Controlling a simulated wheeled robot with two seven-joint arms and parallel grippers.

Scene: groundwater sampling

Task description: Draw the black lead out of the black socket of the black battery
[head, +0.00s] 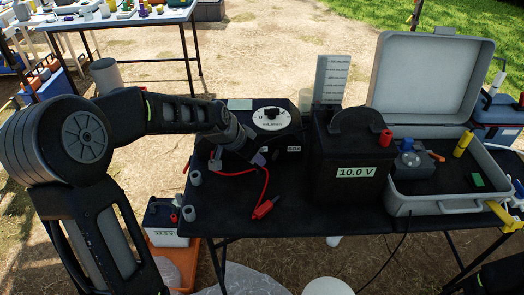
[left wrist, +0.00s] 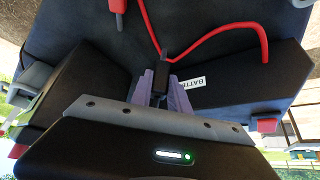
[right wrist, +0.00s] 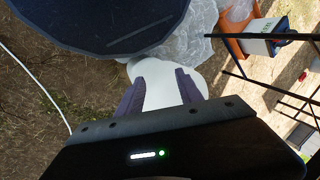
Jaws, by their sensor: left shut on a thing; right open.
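My left gripper (head: 258,158) is left of the battery, at the front of a black dial box (head: 272,117). In the left wrist view its fingers (left wrist: 162,92) are shut on a small black plug (left wrist: 161,72), probably the black lead's end, beside a BATT label. A red lead (head: 266,185) loops to a red plug (head: 263,209) on the table. My right gripper (right wrist: 160,88) is open and empty, over the ground.
An open grey case (head: 435,204) with tools stands right of the battery. A smaller battery (head: 165,222) sits below in an orange tray. A white round bucket (right wrist: 150,72) lies below the right gripper.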

